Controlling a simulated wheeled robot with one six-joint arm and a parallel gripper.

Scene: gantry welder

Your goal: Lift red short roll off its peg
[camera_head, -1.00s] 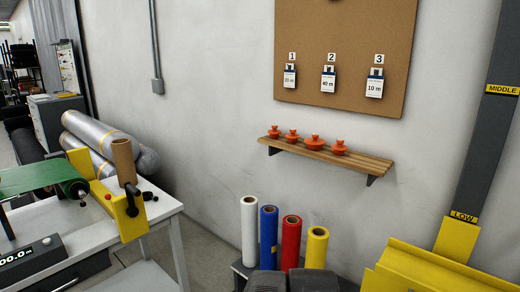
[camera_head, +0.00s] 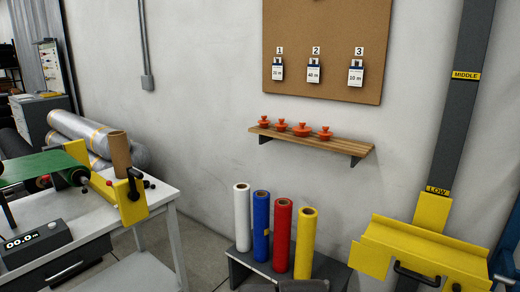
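The red roll (camera_head: 281,236) stands upright in a row of rolls on a low dark stand (camera_head: 240,268). The blue roll (camera_head: 261,225) is at its left and the yellow roll (camera_head: 305,243) at its right. The red roll is a little taller than it is wide by far, with an open brown core at its top. Its peg is hidden inside it.
A white roll (camera_head: 242,217) stands at the row's left end. A wooden shelf (camera_head: 345,145) with orange knobbed pieces hangs above. A yellow bracket (camera_head: 425,250) stands close at the right. A white table (camera_head: 150,205) with a machine is at the left; floor shows between.

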